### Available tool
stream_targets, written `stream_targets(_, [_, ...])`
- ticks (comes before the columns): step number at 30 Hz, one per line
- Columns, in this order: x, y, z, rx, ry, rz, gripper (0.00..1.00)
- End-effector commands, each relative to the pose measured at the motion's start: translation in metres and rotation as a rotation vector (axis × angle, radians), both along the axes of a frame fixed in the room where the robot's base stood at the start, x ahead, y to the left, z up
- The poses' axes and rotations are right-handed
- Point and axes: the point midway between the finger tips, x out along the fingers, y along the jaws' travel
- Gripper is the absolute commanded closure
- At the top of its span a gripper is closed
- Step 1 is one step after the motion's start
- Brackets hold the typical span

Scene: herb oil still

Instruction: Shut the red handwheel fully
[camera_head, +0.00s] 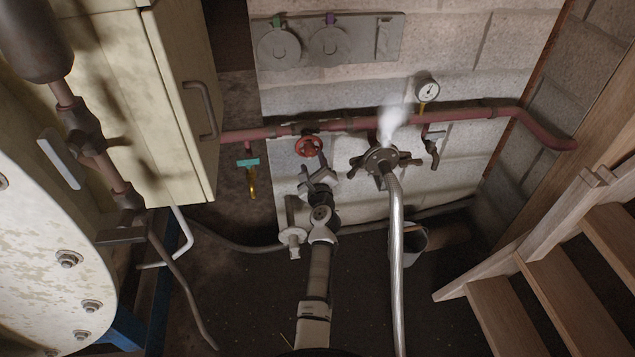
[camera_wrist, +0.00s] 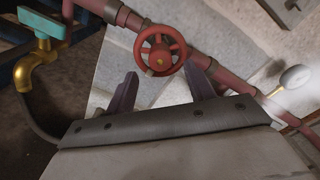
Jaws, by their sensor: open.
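The red handwheel (camera_head: 308,147) sits on the reddish pipe along the back wall. In the wrist view the red handwheel (camera_wrist: 160,50) faces me, with a round rim, spokes and a yellowish hub. My gripper (camera_head: 314,168) is just below and in front of the wheel in the head view. In the wrist view my gripper (camera_wrist: 161,74) is open, its two dark fingers spread to either side of the wheel's lower edge. Nothing is between the fingers, and they appear apart from the rim. I cannot tell how far the wheel is turned.
The red pipe (camera_head: 458,115) crosses the wall, with a gauge (camera_head: 427,89) and a dark multi-armed valve (camera_head: 381,160) venting steam, a hose below it. A teal-handled brass tap (camera_head: 249,172) hangs left. A cream cabinet (camera_head: 180,90) stands left; wooden stairs (camera_head: 530,270) stand right.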

Motion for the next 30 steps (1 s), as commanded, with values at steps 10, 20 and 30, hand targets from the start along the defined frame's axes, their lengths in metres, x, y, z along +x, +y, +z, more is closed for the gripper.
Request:
stream_targets(10, [-0.066,-0.011,0.000,-0.001,0.002,0.001,0.47])
stream_targets(20, [-0.093,-0.016,0.000,0.000,0.001,0.001,0.47])
stream_targets(30, [-0.094,-0.016,0.000,0.001,0.000,0.000,0.47])
